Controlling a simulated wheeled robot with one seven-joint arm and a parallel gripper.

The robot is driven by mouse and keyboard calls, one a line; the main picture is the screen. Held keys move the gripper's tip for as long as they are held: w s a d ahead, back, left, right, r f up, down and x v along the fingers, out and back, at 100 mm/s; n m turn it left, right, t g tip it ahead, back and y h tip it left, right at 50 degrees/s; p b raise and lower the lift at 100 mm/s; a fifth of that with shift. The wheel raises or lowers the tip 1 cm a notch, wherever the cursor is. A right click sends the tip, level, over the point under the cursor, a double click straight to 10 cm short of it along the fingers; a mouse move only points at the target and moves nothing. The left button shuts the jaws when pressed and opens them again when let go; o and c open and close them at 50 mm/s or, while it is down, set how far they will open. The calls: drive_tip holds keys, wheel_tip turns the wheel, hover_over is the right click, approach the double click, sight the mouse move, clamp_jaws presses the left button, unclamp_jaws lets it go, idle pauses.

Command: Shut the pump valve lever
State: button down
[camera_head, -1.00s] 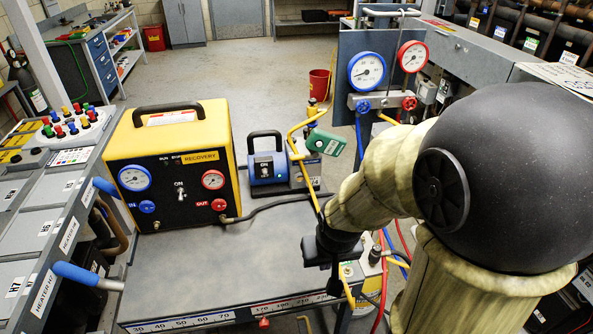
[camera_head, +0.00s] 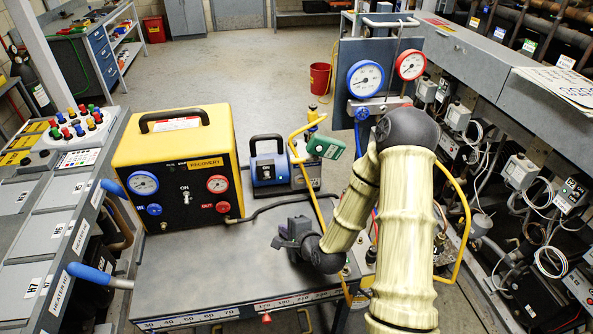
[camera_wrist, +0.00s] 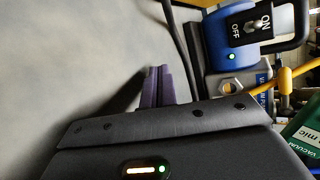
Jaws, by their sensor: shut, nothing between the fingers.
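The blue vacuum pump (camera_head: 268,172) with a black handle stands at the back of the grey cart top, and it shows at the upper right of the wrist view (camera_wrist: 237,45). Its switch is marked ON and OFF, with a green light lit. A brass fitting (camera_wrist: 284,92) with a yellow hose sits beside it. I cannot clearly make out the pump valve lever. My gripper (camera_head: 280,242) is over the cart top in front of the pump, apart from it. Its fingers (camera_wrist: 157,84) are together and empty in the wrist view.
The yellow recovery unit (camera_head: 176,150) stands left of the pump. A black hose (camera_head: 262,215) crosses behind my gripper. The manifold gauges (camera_head: 365,78) stand at back right. The front cart top (camera_head: 215,270) is clear.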

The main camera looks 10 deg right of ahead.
sight(294, 165)
drive_tip(key=m, duration=0.1)
drive_tip(key=m+t, duration=0.1)
drive_tip(key=shift+w+r+m, duration=0.3)
drive_tip(key=m+t, duration=0.1)
drive_tip(key=m, duration=0.1)
drive_tip(key=d+r+m+t+h+p, duration=0.1)
drive_tip(key=m, duration=0.2)
drive_tip(key=w+d+r+m+t, duration=0.1)
drive_tip(key=m+t, duration=0.1)
drive_tip(key=m, duration=0.1)
drive_tip(key=shift+r+h+p, duration=0.25)
drive_tip(key=shift+h+p, duration=0.05)
drive_tip(key=shift+p, duration=0.1)
drive_tip(key=d+m+h, duration=0.1)
drive_tip(key=m, duration=0.1)
drive_tip(key=d+r+m+t+h, duration=0.1)
drive_tip(key=m, duration=0.2)
drive_tip(key=d+r+m+t+h, duration=0.1)
drive_tip(key=m, duration=0.2)
drive_tip(key=shift+s+d+h+p, duration=0.15)
drive_tip(key=shift+d+h+p, duration=0.15)
drive_tip(key=shift+h+p, duration=0.1)
